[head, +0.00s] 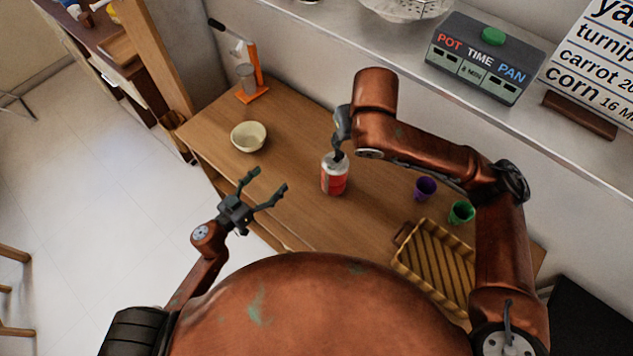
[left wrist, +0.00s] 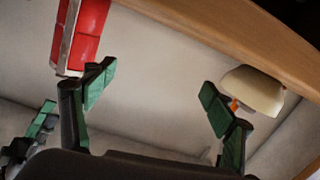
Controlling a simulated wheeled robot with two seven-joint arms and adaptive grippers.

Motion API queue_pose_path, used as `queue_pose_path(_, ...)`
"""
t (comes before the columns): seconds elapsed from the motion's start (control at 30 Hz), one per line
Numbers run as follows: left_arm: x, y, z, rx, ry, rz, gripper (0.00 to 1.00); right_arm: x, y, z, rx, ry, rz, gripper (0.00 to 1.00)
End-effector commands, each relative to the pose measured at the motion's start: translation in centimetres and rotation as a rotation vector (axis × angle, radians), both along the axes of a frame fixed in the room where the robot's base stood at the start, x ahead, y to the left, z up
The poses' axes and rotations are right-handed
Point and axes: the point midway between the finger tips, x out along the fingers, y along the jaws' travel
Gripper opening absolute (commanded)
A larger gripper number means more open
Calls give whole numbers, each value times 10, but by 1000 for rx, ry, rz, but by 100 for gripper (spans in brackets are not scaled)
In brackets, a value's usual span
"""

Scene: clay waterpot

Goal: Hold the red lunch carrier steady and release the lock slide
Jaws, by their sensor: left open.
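The red lunch carrier (head: 335,179), a red cylinder with a pale top, stands upright on the wooden table. It also shows upside down at the upper left of the left wrist view (left wrist: 88,35). My right gripper (head: 340,152) is right at its top; its fingers are mostly hidden, so I cannot tell whether they grip it. My left gripper (head: 268,181) is open and empty near the table's front edge, to the left of the carrier and apart from it. The lock slide is too small or hidden to make out.
A cream bowl (head: 248,137) sits left on the table (head: 290,150), with an orange stand (head: 254,85) behind it. Purple (head: 424,188) and green (head: 461,212) cups and a yellow tray (head: 437,222) lie right. A shelf with a timer box (head: 484,60) runs behind.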

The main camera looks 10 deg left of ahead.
Motion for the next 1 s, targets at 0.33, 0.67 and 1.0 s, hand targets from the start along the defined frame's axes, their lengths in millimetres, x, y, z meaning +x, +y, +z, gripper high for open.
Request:
queue_pose_path(0.33,-13,-137,40,70,-131,-169,77,0,0,0,0,0,0,29)
queue_pose_path(0.67,-2,-170,47,84,-158,-194,77,0,0,0,0,0,0,29)
queue_pose_path(1.0,33,-201,46,84,-155,-192,77,0,0,0,0,0,0,29)
